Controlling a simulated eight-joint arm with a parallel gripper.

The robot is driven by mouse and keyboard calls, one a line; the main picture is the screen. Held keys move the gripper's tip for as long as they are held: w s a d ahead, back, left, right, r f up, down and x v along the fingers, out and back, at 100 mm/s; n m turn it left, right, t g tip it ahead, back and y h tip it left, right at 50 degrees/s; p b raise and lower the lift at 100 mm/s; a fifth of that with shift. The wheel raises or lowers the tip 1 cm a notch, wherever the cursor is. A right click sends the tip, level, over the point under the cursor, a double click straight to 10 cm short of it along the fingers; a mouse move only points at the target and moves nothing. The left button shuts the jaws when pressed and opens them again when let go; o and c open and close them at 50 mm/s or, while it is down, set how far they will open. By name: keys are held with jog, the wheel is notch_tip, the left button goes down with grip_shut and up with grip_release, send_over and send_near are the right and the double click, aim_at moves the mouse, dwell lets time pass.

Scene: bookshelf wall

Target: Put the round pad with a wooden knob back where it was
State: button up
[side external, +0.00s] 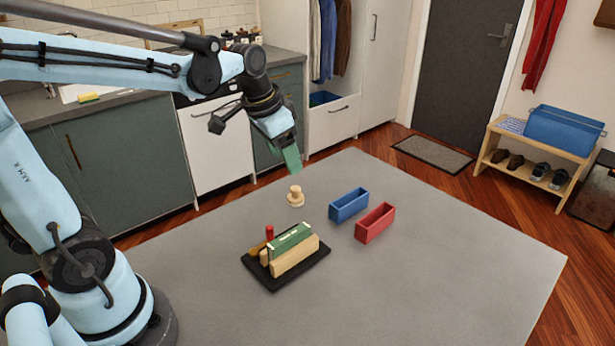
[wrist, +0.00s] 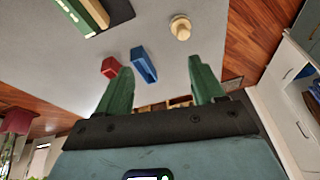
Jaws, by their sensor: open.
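The round pad with a wooden knob (side external: 295,197) stands upright on the grey table (side external: 440,265), behind the black stand and left of the blue box. It also shows in the wrist view (wrist: 181,28), at the top, right of the middle. My gripper (side external: 292,160) is raised above the table's far edge, over and apart from the pad. In the wrist view its two green fingers (wrist: 158,80) are spread with nothing between them.
A black stand (side external: 316,280) holds a green block (side external: 290,240), pale wooden pieces and a red-topped item. A blue box (side external: 349,205) and a red box (side external: 375,223), both open-topped, stand right of the pad. The table's right and front are clear.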

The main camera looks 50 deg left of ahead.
jog(key=s+d+f+n+t, duration=0.1)
jog(key=s+d+t, duration=0.2)
jog(key=s+d, duration=0.2)
jog(key=s, duration=0.2)
jog(key=shift+s+d+f+n+t, duration=0.25)
jog(key=shift+s+d+n+t, duration=0.05)
jog(key=shift+s+d+n, duration=0.1)
dwell(0.9)
